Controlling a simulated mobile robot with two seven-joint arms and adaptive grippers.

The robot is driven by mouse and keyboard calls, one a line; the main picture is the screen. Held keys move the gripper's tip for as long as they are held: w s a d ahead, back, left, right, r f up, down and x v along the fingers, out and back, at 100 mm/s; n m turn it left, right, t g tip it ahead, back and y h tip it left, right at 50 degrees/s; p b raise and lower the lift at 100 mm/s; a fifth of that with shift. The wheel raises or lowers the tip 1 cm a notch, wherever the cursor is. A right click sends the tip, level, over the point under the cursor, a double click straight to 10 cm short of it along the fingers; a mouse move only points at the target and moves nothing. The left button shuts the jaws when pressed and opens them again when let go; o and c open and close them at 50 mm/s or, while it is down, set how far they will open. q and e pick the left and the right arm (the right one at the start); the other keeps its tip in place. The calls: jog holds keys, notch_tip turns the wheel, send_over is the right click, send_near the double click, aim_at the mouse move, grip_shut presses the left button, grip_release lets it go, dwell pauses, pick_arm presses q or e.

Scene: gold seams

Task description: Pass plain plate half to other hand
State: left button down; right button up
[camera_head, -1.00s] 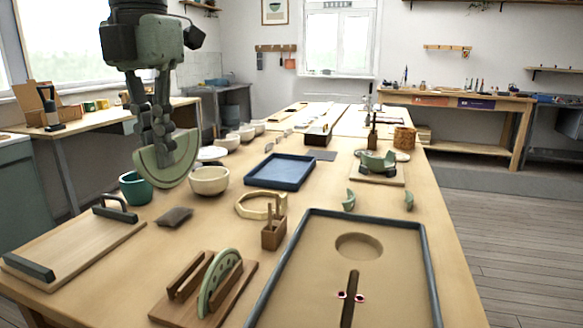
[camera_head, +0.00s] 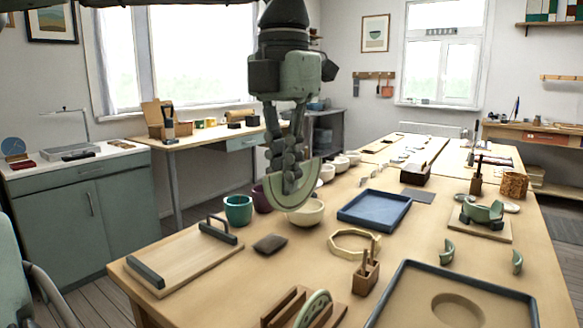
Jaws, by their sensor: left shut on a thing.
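My left gripper (camera_head: 284,178) hangs down in the middle of the view, shut on the plain plate half (camera_head: 305,190). The half is a pale green half disc, held above the table with its curved edge down. The fingers cover part of its face. Another green plate half (camera_head: 314,308), with marks on it, stands upright in a wooden rack (camera_head: 283,308) at the bottom edge, partly cut off. My right gripper is not in view.
Behind the held half are a cream bowl (camera_head: 308,213) and a teal cup (camera_head: 238,210). Around it on the table (camera_head: 225,290) are a handled wooden board (camera_head: 183,258), a dark pad (camera_head: 270,243), a blue tray (camera_head: 374,209), a pale ring (camera_head: 341,249) and a grey-rimmed tray (camera_head: 415,268).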

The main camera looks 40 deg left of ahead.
pick_arm(q)
jog(key=w+d+f+m, duration=0.1)
jog(key=w+d+f, duration=0.1)
jog(key=d+f, duration=0.2)
jog(key=w+d+f+m, duration=0.2)
jog(key=d+f, duration=0.3)
jog(key=d, duration=0.5)
jog(key=w+d+f+m, duration=0.1)
jog(key=w+d+f, duration=0.2)
jog(key=d, duration=0.5)
jog(key=shift+d+f, duration=0.1)
jog(key=shift+f, duration=0.7)
